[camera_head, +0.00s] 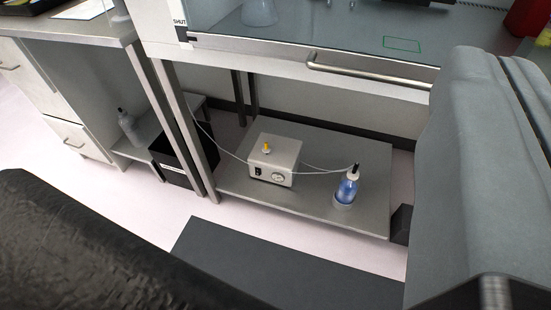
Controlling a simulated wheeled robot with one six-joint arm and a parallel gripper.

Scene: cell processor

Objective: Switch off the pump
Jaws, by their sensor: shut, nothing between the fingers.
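The pump (276,154) is a light grey box on a low shelf under the cabinet, near the middle of the picture. A yellow knob or fitting (266,147) stands on its top. Its front has a small black switch (258,171) at the left and a round dial (278,177) at the right. The switch is too small to tell which way it is set. Thin clear tubing runs from the pump to a bottle of blue liquid (347,188) at its right. I cannot make out my gripper in this view.
The metal shelf (225,195) carries the pump and bottle. A table leg (181,130) stands left of it, beside a black bin (180,165). A steel handrail (365,76) runs above. A grey padded shape (480,150) blocks the right and a black one (80,250) the lower left.

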